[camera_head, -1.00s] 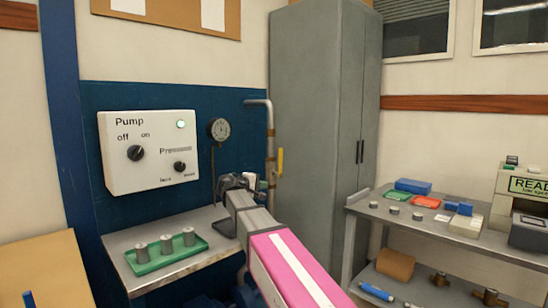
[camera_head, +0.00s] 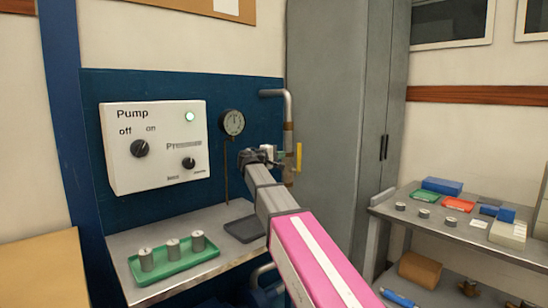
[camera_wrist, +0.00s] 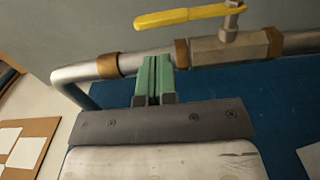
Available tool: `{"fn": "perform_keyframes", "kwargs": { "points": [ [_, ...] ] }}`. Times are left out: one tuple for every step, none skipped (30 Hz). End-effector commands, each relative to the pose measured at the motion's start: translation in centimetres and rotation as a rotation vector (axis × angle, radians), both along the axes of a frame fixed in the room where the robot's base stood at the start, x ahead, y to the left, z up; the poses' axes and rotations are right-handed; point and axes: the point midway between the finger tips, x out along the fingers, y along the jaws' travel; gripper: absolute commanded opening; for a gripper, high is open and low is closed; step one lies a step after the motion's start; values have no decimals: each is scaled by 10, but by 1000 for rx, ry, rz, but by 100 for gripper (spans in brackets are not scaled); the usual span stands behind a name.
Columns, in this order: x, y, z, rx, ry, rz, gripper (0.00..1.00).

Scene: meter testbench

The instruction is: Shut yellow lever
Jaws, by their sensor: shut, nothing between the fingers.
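The yellow lever (camera_head: 299,157) stands upright beside the vertical pipe in the head view, roughly parallel to it. In the wrist view the lever (camera_wrist: 190,15) runs along the pipe and joins the metal valve body (camera_wrist: 235,46) by a short stem. My gripper (camera_wrist: 154,62) is shut and empty, its green fingers pressed together. The fingertips appear close to the pipe, beside the valve body and on the opposite side of the pipe from the lever. In the head view my gripper (camera_head: 272,152) is left of the lever; its fingers are small there, and contact with the pipe cannot be told.
The grey pipe (camera_head: 289,110) bends to the blue wall panel. A pressure gauge (camera_head: 232,122) and the pump box (camera_head: 155,146) are to the left. A green tray (camera_head: 174,260) with metal cylinders sits on the bench below. A tall grey cabinet (camera_head: 340,120) stands right.

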Motion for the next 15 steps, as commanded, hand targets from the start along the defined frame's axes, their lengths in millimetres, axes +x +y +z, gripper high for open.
{"fn": "perform_keyframes", "kwargs": {
  "points": [
    [7, -9, 0, 1, 1, -3, 0],
    [11, -14, 0, 1, 1, -3, 0],
    [15, -19, 0, 1, 1, -2, 0],
    [18, -23, 0, 1, 1, -2, 0],
    [21, -28, 0, 1, 1, -2, 0],
    [25, -34, 0, 1, 1, -3, 0],
    [28, -37, 0, 0, 0, -2, 0],
    [31, -40, 0, 0, 0, -1, 0],
    [34, -45, 0, 0, 0, -1, 0],
    [35, -48, 0, 0, 0, -1, 0],
    [37, -51, 0, 0, 0, -2, 0],
    [39, -54, 0, 0, 0, -2, 0],
    [41, -56, 0, 0, 0, -2, 0],
    [42, -57, 0, 0, 0, -1, 0],
    [43, -59, 0, 0, 0, 0, 0]
  ]
}}
